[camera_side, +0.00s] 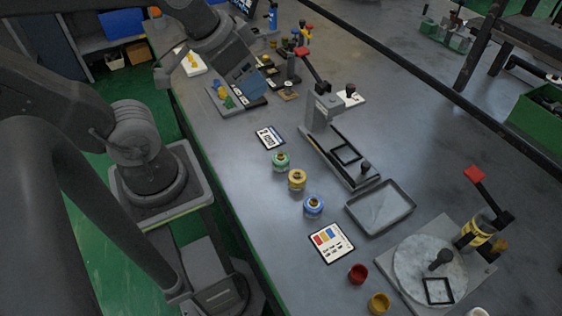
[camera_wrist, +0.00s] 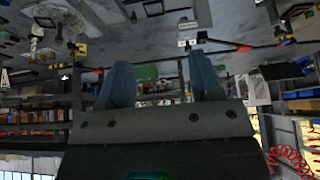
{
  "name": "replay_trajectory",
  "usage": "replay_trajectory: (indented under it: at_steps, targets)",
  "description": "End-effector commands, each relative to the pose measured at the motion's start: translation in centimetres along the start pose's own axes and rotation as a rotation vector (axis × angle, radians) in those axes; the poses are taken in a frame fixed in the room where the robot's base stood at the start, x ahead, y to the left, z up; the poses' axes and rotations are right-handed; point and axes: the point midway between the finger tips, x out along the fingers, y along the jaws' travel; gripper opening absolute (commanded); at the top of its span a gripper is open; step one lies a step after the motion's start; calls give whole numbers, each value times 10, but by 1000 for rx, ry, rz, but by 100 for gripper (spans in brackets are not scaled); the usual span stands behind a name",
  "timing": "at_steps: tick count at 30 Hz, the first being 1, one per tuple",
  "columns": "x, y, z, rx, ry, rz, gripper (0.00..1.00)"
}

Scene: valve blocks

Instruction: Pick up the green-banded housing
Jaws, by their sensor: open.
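I cannot make out the green-banded housing in the wrist view.
A lever press fixture (camera_side: 338,152) stands right of the housings, with an empty grey tray (camera_side: 381,208) below it. A round turntable fixture (camera_side: 430,271) is at lower right. A colour card (camera_side: 331,243), a red cup (camera_side: 358,273) and a yellow cup (camera_side: 379,303) lie nearby.

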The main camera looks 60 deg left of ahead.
Motion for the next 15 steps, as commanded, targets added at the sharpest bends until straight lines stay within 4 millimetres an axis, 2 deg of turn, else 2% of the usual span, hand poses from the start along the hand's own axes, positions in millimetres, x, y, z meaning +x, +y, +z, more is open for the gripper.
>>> replay_trajectory:
  at_steps: [4,7,15]
  targets:
    - [11,1,5,60,-59,-18,59]
    - [31,2,14,184,-166,-58,59]
    - [94,1,51,726,-505,-241,59]
